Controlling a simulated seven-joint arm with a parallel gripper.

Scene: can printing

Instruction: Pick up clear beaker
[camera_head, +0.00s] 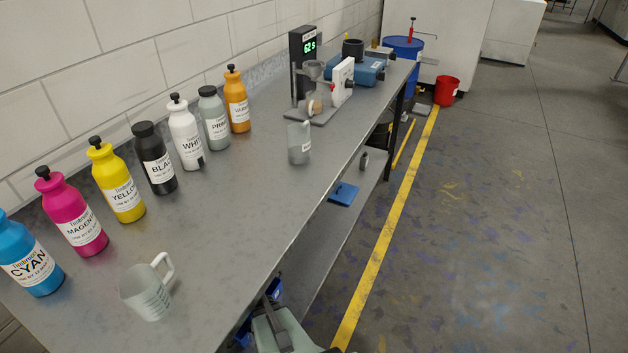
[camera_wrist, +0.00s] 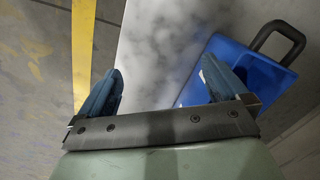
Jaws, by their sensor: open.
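Two clear beakers stand upright on the grey bench. The near clear beaker (camera_head: 146,292), with a handle and measuring marks, is at the lower left in the head view. The far clear beaker (camera_head: 299,145), with a small white label, stands near the bench's right edge, before the grey stand. My gripper (camera_wrist: 161,66) is open and empty in the wrist view, its two blue fingers apart. In the head view it is partly seen at the bottom, beside the bench's front edge and right of the near beaker. No beaker shows in the wrist view.
Several ink bottles, from cyan (camera_head: 30,262) to orange (camera_head: 237,100), line the wall side of the bench (camera_head: 225,235). A timer (camera_head: 303,62) and blue machine (camera_head: 368,68) stand farther back. A blue object (camera_wrist: 240,80) with a dark handle shows in the wrist view.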

